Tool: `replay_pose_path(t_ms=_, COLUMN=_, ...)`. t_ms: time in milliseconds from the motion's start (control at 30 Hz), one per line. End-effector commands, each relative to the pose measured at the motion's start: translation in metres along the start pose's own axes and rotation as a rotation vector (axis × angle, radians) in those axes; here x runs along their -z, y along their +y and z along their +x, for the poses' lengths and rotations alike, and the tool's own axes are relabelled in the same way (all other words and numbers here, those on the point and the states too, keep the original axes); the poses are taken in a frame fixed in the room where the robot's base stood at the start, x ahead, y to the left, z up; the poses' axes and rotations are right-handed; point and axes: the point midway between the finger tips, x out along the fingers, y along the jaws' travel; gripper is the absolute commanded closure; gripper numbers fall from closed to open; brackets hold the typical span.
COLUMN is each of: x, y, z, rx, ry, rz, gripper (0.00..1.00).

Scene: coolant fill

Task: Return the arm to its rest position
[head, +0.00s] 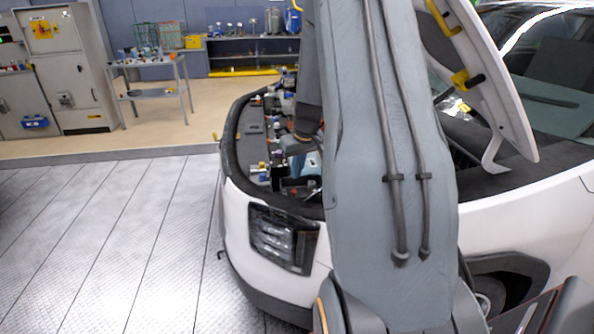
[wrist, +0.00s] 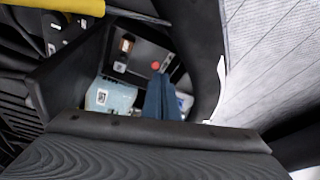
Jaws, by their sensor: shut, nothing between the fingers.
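My grey arm stands large in the head view, in front of the white car, with its wrist over the open engine bay (head: 262,125). In the wrist view my gripper (wrist: 161,96) appears as two blue-grey fingers pressed together, with nothing visible between them. It points into the engine bay. A pale blue tank (wrist: 112,96) with a small label lies left of the fingers. In the head view my arm hides much of the bay and the fingertips cannot be made out.
The raised hood (head: 490,85) stands right of my arm. The car's headlight (head: 283,238) and front edge are close on the left. A cart (head: 150,92), a grey cabinet (head: 62,70) and a back shelf (head: 254,55) stand far off. The plate floor (head: 110,245) at left is clear.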

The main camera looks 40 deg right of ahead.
Motion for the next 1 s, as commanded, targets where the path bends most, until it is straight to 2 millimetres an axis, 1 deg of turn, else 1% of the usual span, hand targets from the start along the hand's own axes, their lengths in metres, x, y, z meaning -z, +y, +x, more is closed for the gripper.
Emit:
replay_pose_path(t_ms=67, x=-0.001, y=-0.002, z=-0.003, rx=0.001, ry=-0.001, rz=-0.002, gripper=1.0)
replay_pose_path(t_ms=267, x=0.0, y=-0.004, z=-0.003, rx=0.002, ry=-0.001, rz=-0.006, gripper=1.0)
replay_pose_path(t_ms=633, x=-0.001, y=-0.003, z=-0.003, rx=0.001, ry=-0.001, rz=-0.004, gripper=1.0)
replay_pose_path(t_ms=733, x=-0.003, y=-0.012, z=-0.005, rx=0.004, ry=-0.004, rz=-0.01, gripper=1.0)
replay_pose_path(t_ms=767, x=-0.004, y=-0.018, z=-0.007, rx=0.005, ry=-0.006, rz=-0.014, gripper=1.0)
replay_pose_path(t_ms=867, x=-0.017, y=-0.056, z=-0.016, rx=0.017, ry=-0.023, rz=-0.034, gripper=1.0)
replay_pose_path(t_ms=900, x=-0.025, y=-0.077, z=-0.021, rx=0.022, ry=-0.033, rz=-0.046, gripper=1.0)
replay_pose_path(t_ms=967, x=-0.044, y=-0.111, z=-0.03, rx=0.03, ry=-0.052, rz=-0.064, gripper=1.0)
replay_pose_path(t_ms=1000, x=-0.059, y=-0.134, z=-0.036, rx=0.035, ry=-0.066, rz=-0.078, gripper=1.0)
